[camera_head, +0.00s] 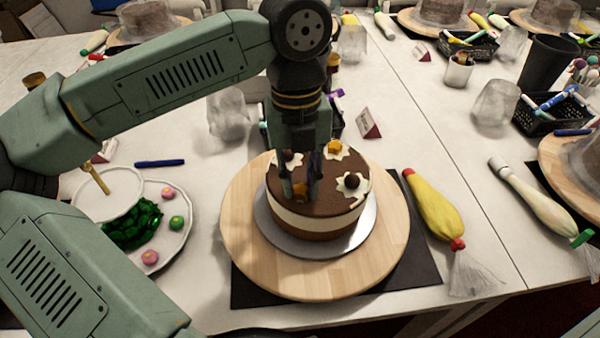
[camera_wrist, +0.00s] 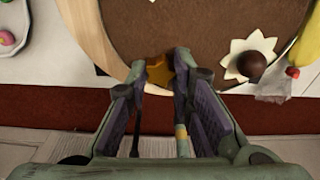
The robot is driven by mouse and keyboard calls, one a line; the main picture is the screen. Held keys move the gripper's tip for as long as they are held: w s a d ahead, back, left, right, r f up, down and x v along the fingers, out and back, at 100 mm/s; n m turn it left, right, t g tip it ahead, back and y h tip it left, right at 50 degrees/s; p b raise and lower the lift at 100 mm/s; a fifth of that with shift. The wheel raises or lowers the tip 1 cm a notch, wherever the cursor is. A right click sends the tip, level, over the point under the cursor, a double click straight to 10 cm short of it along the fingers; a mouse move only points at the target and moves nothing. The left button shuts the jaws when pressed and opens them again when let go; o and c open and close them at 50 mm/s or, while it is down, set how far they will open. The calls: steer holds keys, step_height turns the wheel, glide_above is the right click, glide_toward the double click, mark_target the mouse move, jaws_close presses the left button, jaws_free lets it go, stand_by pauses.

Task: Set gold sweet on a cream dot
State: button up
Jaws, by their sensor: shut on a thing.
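The brown cake (camera_head: 325,198) with a cream band stands on a silver board on a wooden turntable (camera_head: 238,235). Cream dots on top show as white star shapes: one at back right bears a gold sweet (camera_head: 335,147), one at right bears a dark brown ball (camera_head: 352,182), one at back left bears a dark ball (camera_head: 290,156). My gripper (camera_head: 300,192) points down over the cake's front left and is shut on a gold star-shaped sweet (camera_wrist: 160,71).
A white plate (camera_head: 183,225) with green pieces and pink and green sweets is at left, beside a blue pen (camera_head: 160,163). A yellow piping bag (camera_head: 432,208) lies right of the turntable. Small sign (camera_head: 368,124) and clear tub stand behind.

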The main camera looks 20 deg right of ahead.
steer(key=shift+f, duration=0.1)
steer(key=shift+f, duration=0.15)
steer(key=o, duration=0.8)
steer(key=shift+c, duration=0.2)
step_height(320, 180, up, 12)
steer(key=w+b, duration=0.1)
steer(key=shift+w, duration=0.2)
steer(key=shift+d, duration=0.1)
